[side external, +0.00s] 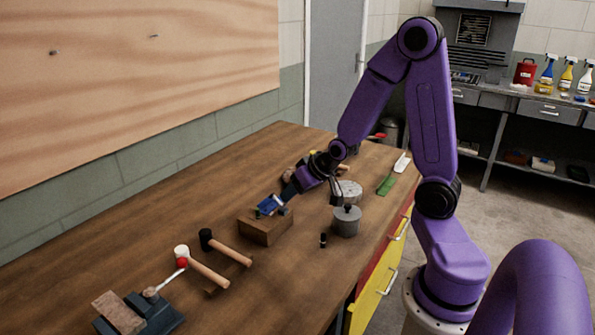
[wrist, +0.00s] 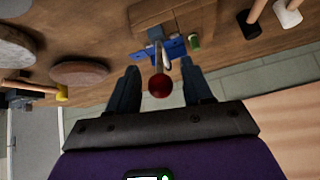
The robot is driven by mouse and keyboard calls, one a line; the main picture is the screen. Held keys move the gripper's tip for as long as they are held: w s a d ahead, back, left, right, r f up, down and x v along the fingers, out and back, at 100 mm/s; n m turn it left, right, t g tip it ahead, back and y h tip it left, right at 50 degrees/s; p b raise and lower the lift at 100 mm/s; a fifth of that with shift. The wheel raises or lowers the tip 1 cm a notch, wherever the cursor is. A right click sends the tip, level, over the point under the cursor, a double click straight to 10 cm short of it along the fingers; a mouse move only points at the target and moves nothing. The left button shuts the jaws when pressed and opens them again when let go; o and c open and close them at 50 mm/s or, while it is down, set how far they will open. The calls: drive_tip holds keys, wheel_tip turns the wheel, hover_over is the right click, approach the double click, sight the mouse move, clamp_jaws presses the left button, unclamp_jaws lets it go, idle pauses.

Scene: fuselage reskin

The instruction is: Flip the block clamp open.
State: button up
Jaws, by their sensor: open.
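The block clamp is a wooden block (side external: 266,228) with a blue clamp (side external: 268,205) on top, standing on the wooden bench. In the wrist view the blue clamp (wrist: 175,47) sits at the edge of the block (wrist: 190,18). A metal lever with a red ball knob (wrist: 159,86) points from the clamp toward my gripper. My gripper (wrist: 160,68) is open, with one dark finger on each side of the lever and knob; I cannot tell whether either touches.
Two mallets, one black-headed (side external: 206,240) and one white-and-red (side external: 182,256), lie left of the block. A grey lidded pot (side external: 346,221) and a small black item (side external: 323,240) stand to the right. A dark vise-like tool (side external: 140,315) is at front left.

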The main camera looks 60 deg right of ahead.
drive_tip(key=shift+s+r, duration=0.3)
drive_tip(key=shift+r, duration=3.6)
drive_tip(key=shift+s, duration=0.1)
